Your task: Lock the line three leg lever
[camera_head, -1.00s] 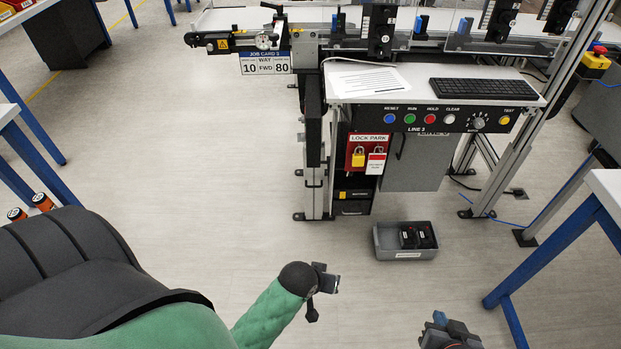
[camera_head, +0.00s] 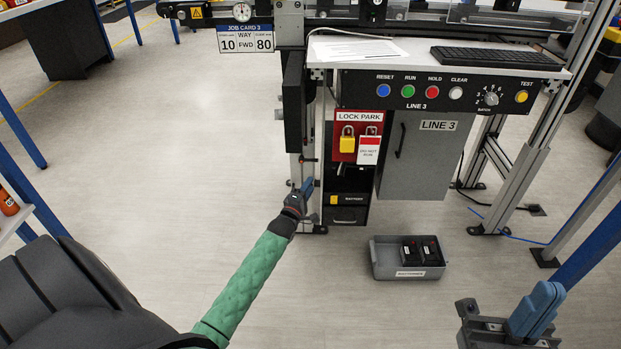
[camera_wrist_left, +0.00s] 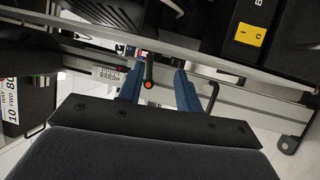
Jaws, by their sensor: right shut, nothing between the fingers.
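In the left wrist view a black lever (camera_wrist_left: 149,70) with an orange end shows between the two blue fingers of my left gripper (camera_wrist_left: 158,78). The fingers are apart, and I cannot tell whether they touch it. In the head view my left gripper (camera_head: 308,188) is at the lower part of the line three left leg (camera_head: 296,165), largely hiding the lever. A yellow padlock (camera_head: 347,144) hangs on the red lock park board (camera_head: 342,128), right of the gripper. My right gripper (camera_head: 512,322) is shut and empty at the lower right.
A grey bin (camera_head: 385,268) with black batteries stands on the floor right of the leg. A grey cabinet (camera_head: 425,165) hangs under the button panel (camera_head: 455,93). A bent black handle (camera_wrist_left: 212,96) is right of the fingers. The floor to the left is clear.

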